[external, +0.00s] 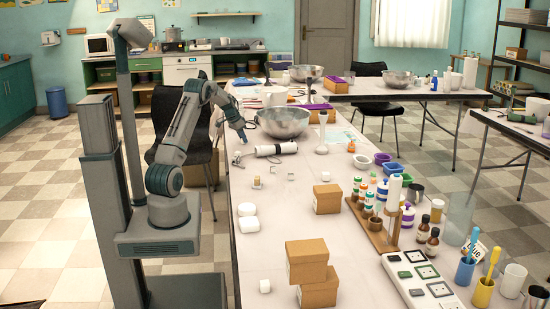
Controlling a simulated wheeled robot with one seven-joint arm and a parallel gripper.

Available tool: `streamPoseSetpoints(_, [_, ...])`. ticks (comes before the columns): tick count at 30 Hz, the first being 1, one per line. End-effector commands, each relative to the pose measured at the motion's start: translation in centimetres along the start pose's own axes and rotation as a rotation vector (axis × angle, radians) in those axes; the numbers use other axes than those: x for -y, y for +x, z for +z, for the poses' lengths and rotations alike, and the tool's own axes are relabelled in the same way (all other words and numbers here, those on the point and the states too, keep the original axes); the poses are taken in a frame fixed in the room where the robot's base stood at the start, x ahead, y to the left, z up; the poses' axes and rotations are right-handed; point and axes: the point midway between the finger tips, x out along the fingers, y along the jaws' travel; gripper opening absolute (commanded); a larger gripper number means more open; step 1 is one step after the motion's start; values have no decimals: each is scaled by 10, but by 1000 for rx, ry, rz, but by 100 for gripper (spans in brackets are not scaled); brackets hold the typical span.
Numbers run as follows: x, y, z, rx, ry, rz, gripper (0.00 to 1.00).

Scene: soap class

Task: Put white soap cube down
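Several small light blocks lie on the long white table (345,225). A white cube (265,286) sits near the table's front left edge. A tan block (257,182) and small pale pieces (290,176) lie farther back. I cannot tell for sure which of these is the white soap cube. My gripper (241,139) points down over the table's left side, beside the metal bowl. Its fingers are too small to show whether they are open or hold anything.
A large metal bowl (283,122) and a white roll (276,149) are near my gripper. Cardboard boxes (307,263) stand at the front, another box (327,199) in the middle. A wooden rack (378,232) with bottles stands right. The table's centre-left has free room.

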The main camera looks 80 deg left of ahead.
Motion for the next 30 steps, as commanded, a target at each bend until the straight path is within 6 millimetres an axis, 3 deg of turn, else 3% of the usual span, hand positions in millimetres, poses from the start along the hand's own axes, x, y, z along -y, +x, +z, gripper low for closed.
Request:
streamPoseSetpoints(2, [0,0,0,0,0,0,43])
streamPoseSetpoints(14, [0,-8,-2,-1,0,-1,43])
streamPoseSetpoints(24, [1,-78,-2,-2,0,-3,43])
streamPoseSetpoints(30, [0,-110,-2,-1,0,-1,43])
